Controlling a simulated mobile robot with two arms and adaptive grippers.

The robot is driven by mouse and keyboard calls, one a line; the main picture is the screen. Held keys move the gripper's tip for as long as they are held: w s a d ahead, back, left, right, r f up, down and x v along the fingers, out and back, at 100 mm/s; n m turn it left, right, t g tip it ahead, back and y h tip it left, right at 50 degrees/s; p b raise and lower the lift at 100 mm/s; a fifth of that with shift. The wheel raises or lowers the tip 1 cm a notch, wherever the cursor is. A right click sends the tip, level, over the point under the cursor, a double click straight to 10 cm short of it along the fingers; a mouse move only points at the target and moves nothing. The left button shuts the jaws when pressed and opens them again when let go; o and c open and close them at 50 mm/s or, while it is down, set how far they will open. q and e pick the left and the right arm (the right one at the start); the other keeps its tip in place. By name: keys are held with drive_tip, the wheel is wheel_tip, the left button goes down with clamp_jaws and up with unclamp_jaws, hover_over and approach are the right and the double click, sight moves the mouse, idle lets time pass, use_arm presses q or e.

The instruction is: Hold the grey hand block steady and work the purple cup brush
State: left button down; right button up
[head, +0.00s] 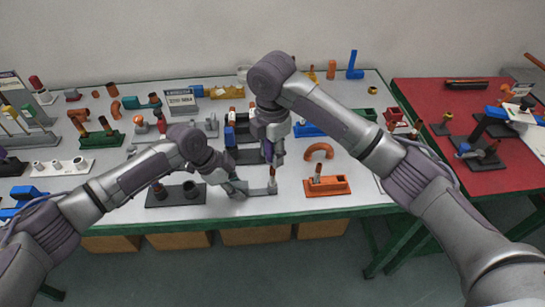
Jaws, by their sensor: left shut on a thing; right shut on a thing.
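The grey hand block (262,191) is near the front edge of the table, left of the orange tray. My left gripper (240,187) comes in from the left and is shut on the block's left end. My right gripper (273,159) points down from above and is shut on a thin upright piece (272,172) at the block's right end. This piece looks like the cup brush, but its purple colour is hard to make out. Its lower end meets the block's raised right end; I cannot tell how deep it sits.
An orange tray (340,187) with an upright peg stands just right of the block. A dark grey base (158,201) with round holders is to the left. An orange arch (319,151) lies behind. Many parts crowd the table; a red table (440,123) stands at right.

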use_arm(q)
drive_tip(key=c, duration=0.8)
unclamp_jaws()
